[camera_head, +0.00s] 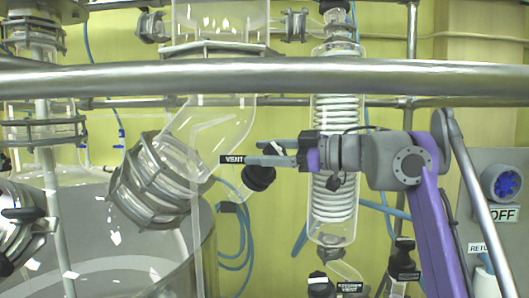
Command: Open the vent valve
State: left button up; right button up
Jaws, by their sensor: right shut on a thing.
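The vent valve (259,178) has a dark round body on a short glass branch, right of the slanted glass pipe. A black label reading VENT (234,160) sits at its upper left. My right gripper (262,152) reaches in from the right with its fingers level and pointing left. Its fingers are at the top of the valve, just right of the label, and are closed on the valve's handle. The fingers hide most of the handle, so its angle cannot be told. My left gripper is not in view.
A thick metal rail (260,76) crosses above the gripper. A glass coil condenser (334,205) stands behind my right wrist. A large glass vessel (140,262) fills the lower left. A control panel (505,165) with a blue knob and an OFF label is at right.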

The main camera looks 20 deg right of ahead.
aim_at(280, 152)
jog(key=o, duration=1.4)
jog(key=v, duration=0.7)
jog(key=shift+s+d, duration=0.2)
